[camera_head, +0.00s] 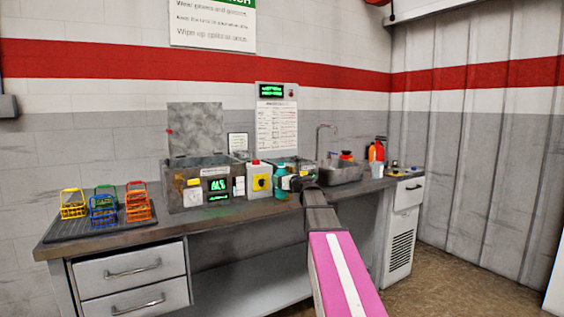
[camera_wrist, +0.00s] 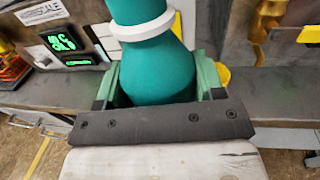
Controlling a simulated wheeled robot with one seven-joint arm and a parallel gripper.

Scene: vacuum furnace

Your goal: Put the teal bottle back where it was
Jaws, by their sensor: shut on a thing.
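The teal bottle (camera_wrist: 150,70) fills the middle of the wrist view, a rounded body with a white ring around its neck. My gripper (camera_wrist: 158,85) is shut on it, with a green-lined finger on each side of the body. The bottle's base is hidden by the gripper. In the head view the teal bottle (camera_head: 281,169) shows small at the bench, partly hidden by my gripper (camera_head: 290,183). I cannot tell whether it touches the bench top.
Several coloured wire carriers stand on a dark mat (camera_head: 72,229) at the left. A sink (camera_head: 340,174) and red-orange bottle (camera_head: 377,152) are right.

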